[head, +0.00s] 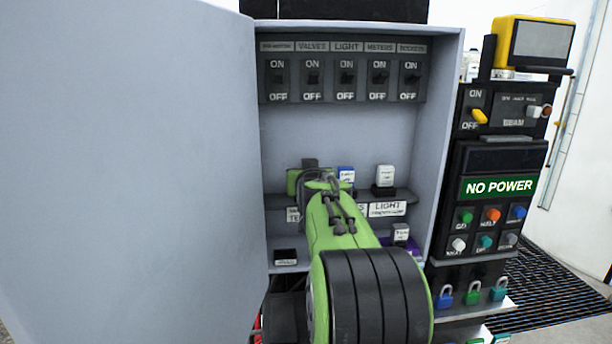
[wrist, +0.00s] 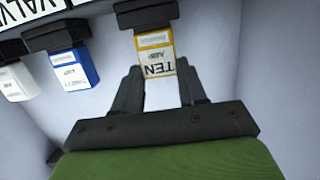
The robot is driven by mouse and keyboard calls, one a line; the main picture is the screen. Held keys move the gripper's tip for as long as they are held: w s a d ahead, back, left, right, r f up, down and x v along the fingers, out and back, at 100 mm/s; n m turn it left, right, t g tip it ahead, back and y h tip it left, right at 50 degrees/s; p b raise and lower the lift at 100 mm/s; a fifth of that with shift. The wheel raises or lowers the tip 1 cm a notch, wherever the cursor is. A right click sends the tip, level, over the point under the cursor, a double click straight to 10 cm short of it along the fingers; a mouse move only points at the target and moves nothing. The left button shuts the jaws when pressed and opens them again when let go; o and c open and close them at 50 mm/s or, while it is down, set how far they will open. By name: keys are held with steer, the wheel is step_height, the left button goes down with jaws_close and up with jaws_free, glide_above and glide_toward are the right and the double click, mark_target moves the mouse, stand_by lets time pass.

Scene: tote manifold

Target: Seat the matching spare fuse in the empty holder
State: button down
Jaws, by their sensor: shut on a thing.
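In the wrist view my gripper (wrist: 158,78) is shut on a yellow-and-white fuse (wrist: 154,57) with upside-down lettering. The fuse's far end meets a black holder (wrist: 143,14); I cannot tell whether it is fully seated. A blue-and-white fuse (wrist: 70,68) sits in the neighbouring holder, with a white fuse (wrist: 17,82) beyond it. In the head view the blue fuse (head: 346,174) and a white fuse (head: 386,176) stand on the upper shelf to the right. My gripper (head: 312,172) is at the shelf's left, and my arm hides the held fuse.
The cabinet's open door (head: 130,170) fills the left. A lower shelf holds a white fuse (head: 401,232) at right and a dark labelled holder (head: 285,257) at left. Switches (head: 346,78) line the top. A panel reading NO POWER (head: 500,186) stands right of the cabinet.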

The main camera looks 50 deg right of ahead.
steer(key=c, duration=0.5)
jaws_free()
steer(key=shift+c, duration=0.2)
steer(key=b+v, duration=0.3)
steer(key=v, duration=1.2)
steer(key=shift+s+a+r+b, duration=0.2)
steer(key=shift+s+b, duration=0.1)
steer(key=shift+b, duration=0.1)
